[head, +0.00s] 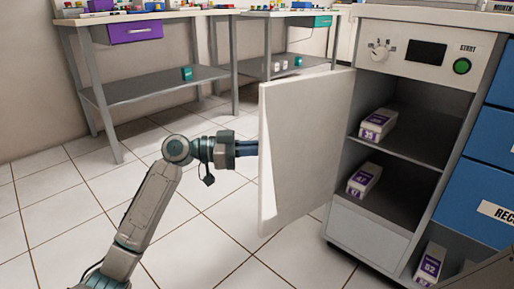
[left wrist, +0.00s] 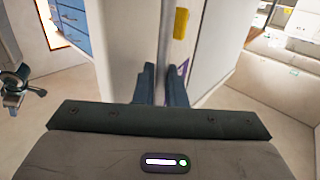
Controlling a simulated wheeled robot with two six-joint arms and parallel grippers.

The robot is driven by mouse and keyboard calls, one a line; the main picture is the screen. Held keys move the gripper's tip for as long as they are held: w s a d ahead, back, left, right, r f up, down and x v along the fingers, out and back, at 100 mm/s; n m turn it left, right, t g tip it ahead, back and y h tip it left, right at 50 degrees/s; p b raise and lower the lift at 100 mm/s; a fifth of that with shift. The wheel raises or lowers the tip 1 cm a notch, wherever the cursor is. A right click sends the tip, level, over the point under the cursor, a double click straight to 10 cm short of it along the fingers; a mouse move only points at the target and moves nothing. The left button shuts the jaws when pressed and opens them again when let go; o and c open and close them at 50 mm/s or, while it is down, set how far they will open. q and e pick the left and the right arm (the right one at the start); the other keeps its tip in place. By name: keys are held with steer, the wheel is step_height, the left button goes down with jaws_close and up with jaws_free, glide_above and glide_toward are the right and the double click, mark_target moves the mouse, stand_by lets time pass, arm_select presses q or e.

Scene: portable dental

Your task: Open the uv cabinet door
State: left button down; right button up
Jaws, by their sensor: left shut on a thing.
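The uv cabinet (head: 390,130) stands at the right of the head view, with a dial, a dark screen and a green START button on its top panel. Its door (head: 300,145) is swung wide open to the left, and the shelves inside show. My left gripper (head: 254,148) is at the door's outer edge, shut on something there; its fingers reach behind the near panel. In the left wrist view the two fingers (left wrist: 161,86) are at the edge of a pale panel, with a yellow part (left wrist: 181,23) above. My right gripper is not in view.
White and purple boxes (head: 378,124) sit on the cabinet shelves, and another box (head: 430,262) is low at the right. Blue drawers (head: 490,140) stand right of the cabinet. Workbenches (head: 150,90) line the back wall. The tiled floor (head: 240,225) left of the door is clear.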

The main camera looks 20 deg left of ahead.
arm_select(q)
steer(key=c, duration=1.5)
jaws_free()
steer(key=shift+w+d+f, duration=0.1)
steer(key=shift+w+f, duration=0.05)
steer(key=shift+f, duration=0.15)
steer(key=shift+r, duration=0.1)
steer(key=shift+p+v, duration=1.55)
steer(key=shift+v, duration=3.85)
